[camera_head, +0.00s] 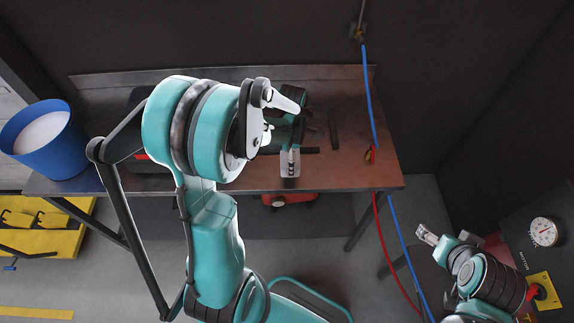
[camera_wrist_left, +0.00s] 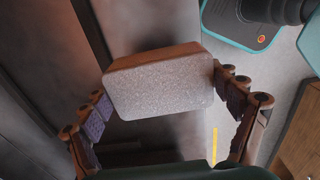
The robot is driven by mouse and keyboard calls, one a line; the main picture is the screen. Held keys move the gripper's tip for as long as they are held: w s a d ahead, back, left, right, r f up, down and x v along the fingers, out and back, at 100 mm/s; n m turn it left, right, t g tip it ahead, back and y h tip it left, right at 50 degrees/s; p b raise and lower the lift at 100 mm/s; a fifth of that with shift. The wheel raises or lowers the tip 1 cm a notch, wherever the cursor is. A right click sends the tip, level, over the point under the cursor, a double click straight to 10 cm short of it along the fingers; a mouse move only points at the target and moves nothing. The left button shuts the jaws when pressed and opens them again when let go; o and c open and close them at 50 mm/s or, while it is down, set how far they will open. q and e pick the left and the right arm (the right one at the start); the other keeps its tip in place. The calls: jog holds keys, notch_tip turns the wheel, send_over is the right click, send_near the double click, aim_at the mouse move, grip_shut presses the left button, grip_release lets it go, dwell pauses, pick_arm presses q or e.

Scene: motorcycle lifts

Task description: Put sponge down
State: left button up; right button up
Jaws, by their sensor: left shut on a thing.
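The sponge (camera_wrist_left: 158,92), a block with a pale speckled face and brown sides, is between the fingers of my left gripper (camera_wrist_left: 163,86) in the left wrist view. The fingers touch it on both sides, and the gripper is shut on it. In the head view my left gripper (camera_head: 289,152) is over the workbench (camera_head: 345,172), near its front edge, partly hidden by my arm. A small pale patch there may be the sponge. I cannot tell whether the sponge touches the bench. My right gripper (camera_head: 428,235) is off the bench at the right; its jaw opening is unclear.
A blue bucket (camera_head: 48,140) stands at the bench's left end. A dark bar (camera_head: 333,130) lies right of my left gripper. Blue and red hoses (camera_head: 369,100) hang across the bench's right end. A gauge panel (camera_head: 544,232) stands at far right. Some bench at right is bare.

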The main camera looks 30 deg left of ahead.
pick_arm(q)
jog(key=shift+w+a+f, duration=0.2)
jog(key=shift+a+f, duration=0.3)
jog(key=shift+a, duration=0.25)
jog(key=shift+f+b, duration=0.75)
jog(key=shift+f, duration=1.25)
jog(key=o, duration=0.9)
jog(key=shift+f, duration=0.1)
